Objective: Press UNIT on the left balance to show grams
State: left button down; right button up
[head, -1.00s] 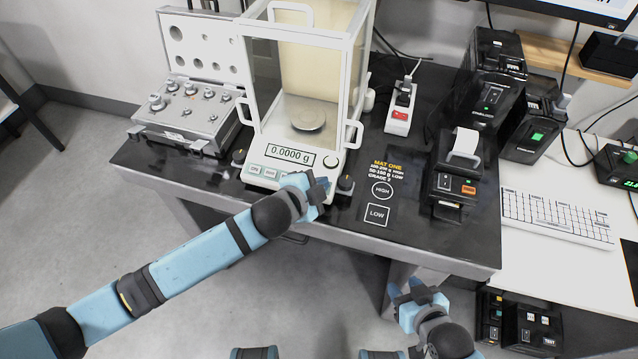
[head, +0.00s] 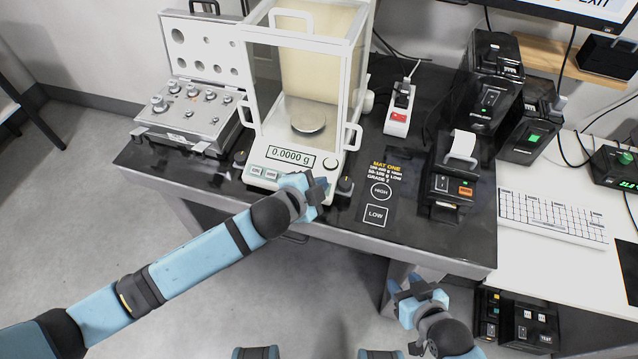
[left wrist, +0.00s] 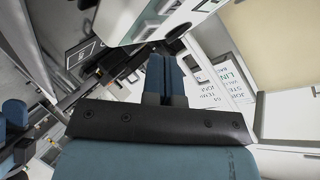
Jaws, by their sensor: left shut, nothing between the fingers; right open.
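The balance (head: 262,182) stands on the dark table in the head view, with a glass draft shield and a round pan (head: 307,121). Its display (head: 290,157) reads 0.0000 g. Two buttons show at the left of its front panel; my left gripper hides the others, so I cannot see which is UNIT. My left gripper (head: 316,188) is shut and empty at the front right of the panel; I cannot tell if it touches. In the left wrist view its shut fingers (left wrist: 165,80) lie beside the white balance body (left wrist: 150,18). My right gripper (head: 417,293) is open, low in front of the table.
An open weight case (head: 190,115) is left of the balance. A power strip (head: 398,118), a mat marked HIGH and LOW (head: 377,203) and a printer (head: 452,178) are to its right. A keyboard (head: 552,217) lies on the white table.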

pick_arm(q)
jog(key=r+p, duration=0.1)
jog(key=s+r+p, duration=0.1)
jog(key=r+p, duration=0.2)
jog(key=p, duration=0.1)
jog(key=shift+s+a+r, duration=0.25)
jog(key=shift+s+r, duration=0.1)
dwell(0.7)
jog(key=s+a+f+n+y+p, duration=0.2)
jog(key=s+a+n+p, duration=0.1)
jog(key=s+a+n, duration=0.4)
jog(key=s+a+f+n+y+p, duration=0.2)
jog(key=s+a+f+n+p, duration=0.1)
jog(key=s+a+n, duration=0.5)
jog(key=s+a, duration=0.3)
jog(key=a, duration=0.1)
jog(key=shift+a+f+t+y, duration=0.3)
jog(key=shift+a, duration=0.1)
